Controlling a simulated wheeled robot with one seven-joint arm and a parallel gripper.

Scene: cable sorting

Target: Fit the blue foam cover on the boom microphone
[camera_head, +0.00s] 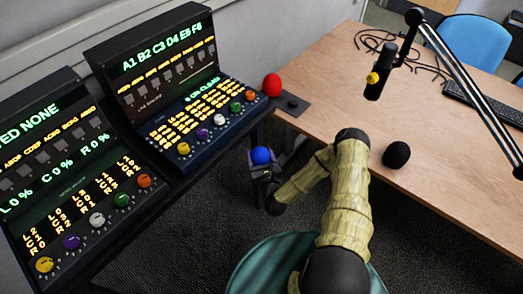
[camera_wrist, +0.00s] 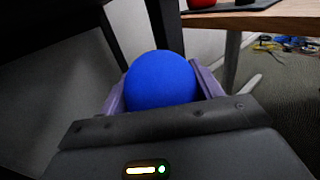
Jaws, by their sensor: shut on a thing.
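The blue foam cover (camera_head: 261,155) is held in my gripper (camera_head: 263,168), beside the table's left edge and in front of the console. In the wrist view the blue foam cover (camera_wrist: 160,78) sits between the two fingers of my gripper (camera_wrist: 162,95), which are shut on its sides. The boom microphone (camera_head: 378,80) is a black cylinder hanging from a boom arm (camera_head: 465,75) above the table, up and to the right of my gripper. Its lower end looks bare. The underside of the cover is hidden by the gripper.
A red foam cover (camera_head: 272,85) stands on a dark mat (camera_head: 290,106) at the table's left corner. A black foam cover (camera_head: 397,155) lies near the front edge of the wooden table (camera_head: 330,65). Consoles (camera_head: 175,100) stand at left. Cables (camera_head: 372,42) and a keyboard (camera_head: 480,102) lie farther back.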

